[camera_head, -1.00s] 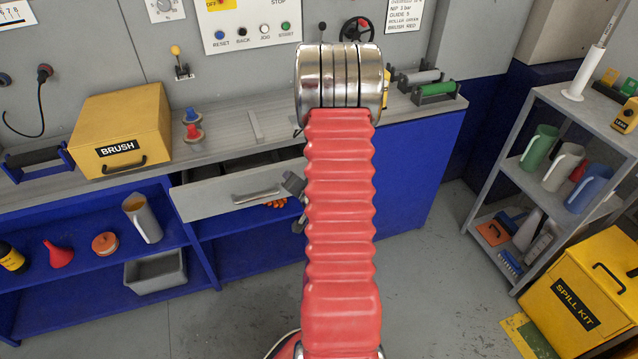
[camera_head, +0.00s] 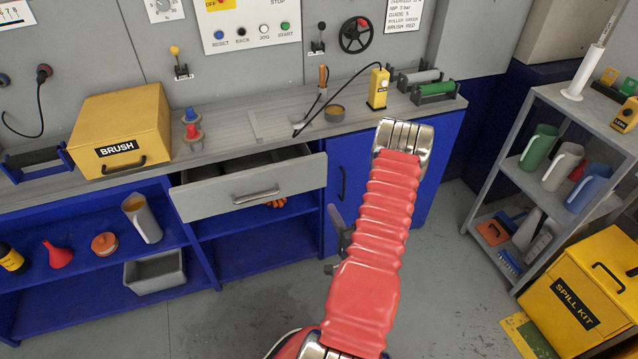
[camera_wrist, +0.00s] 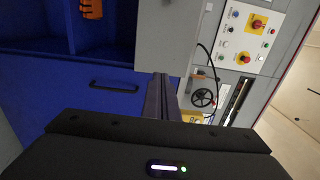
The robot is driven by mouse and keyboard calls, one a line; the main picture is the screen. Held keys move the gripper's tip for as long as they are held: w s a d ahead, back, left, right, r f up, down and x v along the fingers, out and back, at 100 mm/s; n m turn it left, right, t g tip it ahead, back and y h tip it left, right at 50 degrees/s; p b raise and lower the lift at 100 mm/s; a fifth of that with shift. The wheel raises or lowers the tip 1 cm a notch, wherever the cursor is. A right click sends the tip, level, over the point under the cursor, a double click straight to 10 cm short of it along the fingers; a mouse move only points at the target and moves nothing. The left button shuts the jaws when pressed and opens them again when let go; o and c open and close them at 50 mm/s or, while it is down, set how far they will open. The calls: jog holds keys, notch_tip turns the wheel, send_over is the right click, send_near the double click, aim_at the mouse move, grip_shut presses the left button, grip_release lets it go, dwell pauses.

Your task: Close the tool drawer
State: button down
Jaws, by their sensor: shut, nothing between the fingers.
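The tool drawer (camera_head: 222,199) has a light grey front with a metal handle (camera_head: 256,196). It stands pulled out from under the bench top, and its dark inside shows behind the front. My gripper (camera_head: 337,222) is partly hidden behind my red arm in the head view. It is to the right of the drawer front and a little lower, apart from it in the picture. In the wrist view, my gripper (camera_wrist: 160,77) is shut and empty. A grey panel there, seemingly the drawer front (camera_wrist: 164,38), lies beyond the fingertips; I cannot tell the gap.
A blue cupboard door (camera_head: 345,160) with a dark handle is right of the drawer. The bench top holds a yellow BRUSH box (camera_head: 120,125) and a yellow device (camera_head: 378,90). A grey shelf rack (camera_head: 490,180) and yellow SPILL KIT box (camera_head: 585,290) stand right. Floor (camera_head: 440,290) is clear before the rack.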

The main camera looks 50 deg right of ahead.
aim_at(315, 176)
jog(key=x, duration=1.4)
jog(key=shift+d, duration=0.1)
dwell(0.3)
